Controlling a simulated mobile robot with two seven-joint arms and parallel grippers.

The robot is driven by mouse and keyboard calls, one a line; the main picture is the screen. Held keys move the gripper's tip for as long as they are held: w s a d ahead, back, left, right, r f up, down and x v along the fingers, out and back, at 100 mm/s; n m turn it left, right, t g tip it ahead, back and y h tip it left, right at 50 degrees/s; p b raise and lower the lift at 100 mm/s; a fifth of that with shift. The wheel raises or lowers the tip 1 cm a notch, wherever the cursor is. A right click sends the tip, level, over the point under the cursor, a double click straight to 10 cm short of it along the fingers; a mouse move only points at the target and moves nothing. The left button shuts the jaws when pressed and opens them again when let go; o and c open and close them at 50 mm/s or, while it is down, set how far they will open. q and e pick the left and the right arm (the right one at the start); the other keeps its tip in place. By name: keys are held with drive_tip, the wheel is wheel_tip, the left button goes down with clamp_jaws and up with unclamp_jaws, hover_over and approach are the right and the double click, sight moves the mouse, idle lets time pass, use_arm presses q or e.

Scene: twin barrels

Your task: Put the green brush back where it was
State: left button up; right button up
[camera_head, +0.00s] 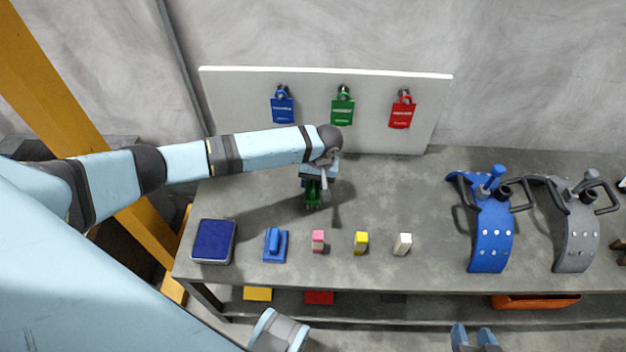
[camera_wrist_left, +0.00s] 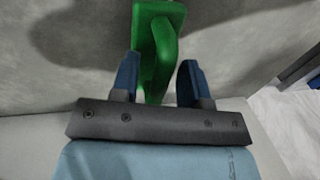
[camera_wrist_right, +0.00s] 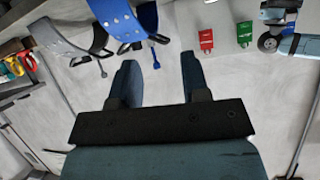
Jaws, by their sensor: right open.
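The green brush (camera_head: 312,194) is near the middle of the table, below my left gripper (camera_head: 318,178). In the left wrist view the brush (camera_wrist_left: 160,35) has its handle between the two blue fingers of my left gripper (camera_wrist_left: 157,75). A gap shows beside the right finger, and I cannot tell whether the fingers grip the handle. I also cannot tell whether the brush touches the table. My right gripper (camera_head: 475,336) is open and empty at the front, and its spread fingers show in the right wrist view (camera_wrist_right: 158,75).
The grey table (camera_head: 400,195) holds a dark blue box (camera_head: 214,241), a blue brush-like block (camera_head: 275,244), pink, yellow and white blocks, and blue (camera_head: 490,238) and grey curved plates. A white board (camera_head: 230,105) behind holds blue, green and red padlocks. Middle-right table is clear.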

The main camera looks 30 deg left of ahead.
use_arm(q)
drive_tip(key=p+v, duration=0.3)
drive_tip(key=v, duration=0.9)
drive_tip(key=s+d+f+m+t+h, duration=0.1)
drive_tip(key=s+d+m+h, duration=0.1)
drive_tip(key=s+d, duration=0.2)
drive_tip(key=s+d+f+m+t+h, duration=0.1)
drive_tip(key=s+d+f+t+h, duration=0.1)
drive_tip(key=s+d, duration=0.2)
drive_tip(key=s+d+f+m+t+h, duration=0.2)
drive_tip(key=s+d, duration=0.2)
drive_tip(key=d, duration=0.2)
drive_tip(key=shift+s+d+f+m+h, duration=0.1)
drive_tip(key=shift+d+m+h, duration=0.2)
drive_tip(key=shift+d+h, duration=0.1)
drive_tip(key=s+a+r+m+t, duration=0.2)
drive_tip(key=s+a+t, duration=0.5)
drive_tip(key=s, duration=0.5)
drive_tip(key=shift+r+m+y, duration=0.3)
drive_tip(key=shift+r+y, duration=0.1)
drive_tip(key=shift+r, duration=0.1)
drive_tip(key=shift+a, duration=0.15)
